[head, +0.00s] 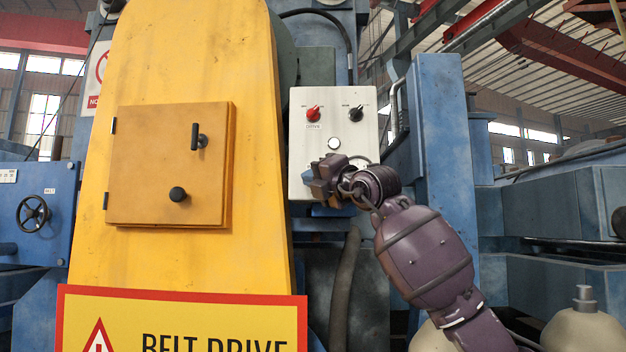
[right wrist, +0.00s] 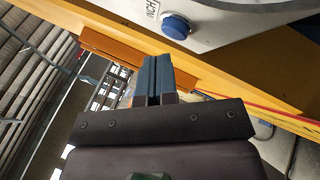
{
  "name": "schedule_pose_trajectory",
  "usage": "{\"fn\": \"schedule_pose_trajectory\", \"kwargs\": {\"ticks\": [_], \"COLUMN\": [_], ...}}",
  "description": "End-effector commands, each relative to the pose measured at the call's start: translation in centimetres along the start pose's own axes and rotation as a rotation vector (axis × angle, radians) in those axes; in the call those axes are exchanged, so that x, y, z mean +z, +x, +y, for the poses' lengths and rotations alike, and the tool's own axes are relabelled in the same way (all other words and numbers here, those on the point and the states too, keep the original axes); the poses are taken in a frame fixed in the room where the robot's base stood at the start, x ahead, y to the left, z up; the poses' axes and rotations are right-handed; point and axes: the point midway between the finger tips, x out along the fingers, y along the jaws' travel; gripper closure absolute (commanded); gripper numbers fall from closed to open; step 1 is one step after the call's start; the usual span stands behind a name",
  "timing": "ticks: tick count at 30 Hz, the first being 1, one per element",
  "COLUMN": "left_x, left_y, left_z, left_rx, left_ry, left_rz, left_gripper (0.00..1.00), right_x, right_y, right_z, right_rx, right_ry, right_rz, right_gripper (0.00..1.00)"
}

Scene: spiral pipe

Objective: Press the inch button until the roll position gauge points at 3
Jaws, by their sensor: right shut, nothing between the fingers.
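A pale control panel (head: 300,140) is on the machine in the head view. My right gripper (head: 316,184) is in front of its lower left part, fingers shut and empty. In the right wrist view a blue round button (right wrist: 176,26) stands out of the panel beside a label that appears to read INCH. The shut fingertips (right wrist: 154,62) are below and left of this button in the picture, apart from it. A round gauge (head: 361,161) is mostly hidden by my wrist; its rim shows in the right wrist view (right wrist: 228,12), but its pointer cannot be read. My left gripper is not in view.
The panel also has a red knob (head: 313,114), a black knob (head: 356,114) and a white round piece (head: 334,144). A yellow guard (head: 255,80) with an orange door (head: 150,140) stands to the left. A blue post (head: 445,150) stands to the right.

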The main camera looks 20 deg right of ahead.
Motion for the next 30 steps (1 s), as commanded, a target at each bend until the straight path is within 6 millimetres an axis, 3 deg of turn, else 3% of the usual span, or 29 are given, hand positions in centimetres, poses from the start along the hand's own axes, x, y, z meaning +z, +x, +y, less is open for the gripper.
{"fn": "schedule_pose_trajectory", "kwargs": {"ticks": [11,21,30], "left_x": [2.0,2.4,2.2], "left_y": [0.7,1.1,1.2], "left_z": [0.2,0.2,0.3], "left_rx": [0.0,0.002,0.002], "left_ry": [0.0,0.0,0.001], "left_rz": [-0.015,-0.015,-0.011], "left_gripper": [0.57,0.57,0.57], "right_x": [-1.5,-2.5,-2.5], "right_y": [-1.8,-3.4,-3.5], "right_z": [1.1,2.4,2.5], "right_rx": [0.002,0.0,0.0], "right_ry": [-0.001,0.0,0.0], "right_rz": [0.001,0.001,0.0], "right_gripper": [1.0,1.0,1.0]}}
